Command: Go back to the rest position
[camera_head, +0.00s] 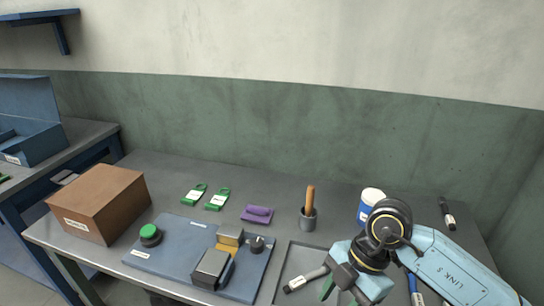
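My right arm comes in from the lower right, and its gripper (343,281) hangs low over the grey tray (293,265). The fingers are dark, small and partly hidden by my wrist, so I cannot tell whether they are open or shut. A dark-tipped tool with a white label (305,279) lies in the tray beside the gripper. A green piece (327,288) shows right by the fingers; whether it is touched or held is unclear. My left gripper is not in view.
A blue plate (160,262) carries a green button (149,233) and a metal fixture (212,268).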

